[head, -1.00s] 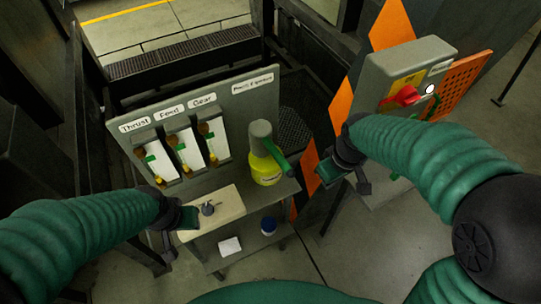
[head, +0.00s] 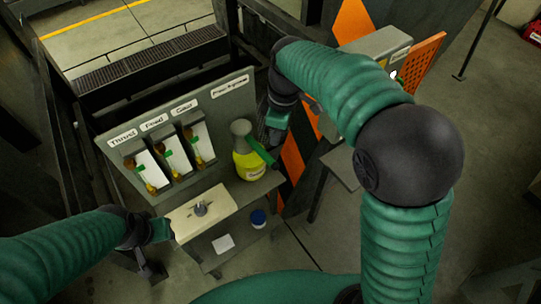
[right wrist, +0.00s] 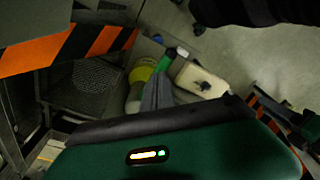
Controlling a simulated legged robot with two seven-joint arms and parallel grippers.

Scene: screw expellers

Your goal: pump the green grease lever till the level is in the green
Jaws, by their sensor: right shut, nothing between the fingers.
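The grease pump has a yellow body (head: 249,168) and a grey top (head: 240,127). It stands on the shelf beside the panel. Its green lever (head: 260,149) slopes down to the right. My right gripper (head: 271,139) is shut and empty, just right of the lever; contact cannot be told. In the right wrist view, the grey fingers (right wrist: 157,93) point at the yellow pump (right wrist: 141,75) and green lever (right wrist: 166,62). Three gauges, Thrust (head: 152,170), Feed (head: 177,157) and Gear (head: 202,144), have green marks; their levels are too small to read. My left gripper (head: 160,230) is by the cream block; its jaws are unclear.
The cream block (head: 185,222) with a grey knob sits on the shelf front. A white item (head: 223,243) and a blue-lidded jar (head: 258,218) are lower down. A grey control box (head: 387,42) and orange perforated plate (head: 424,56) stand right, beside an orange-and-black striped post (head: 293,157).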

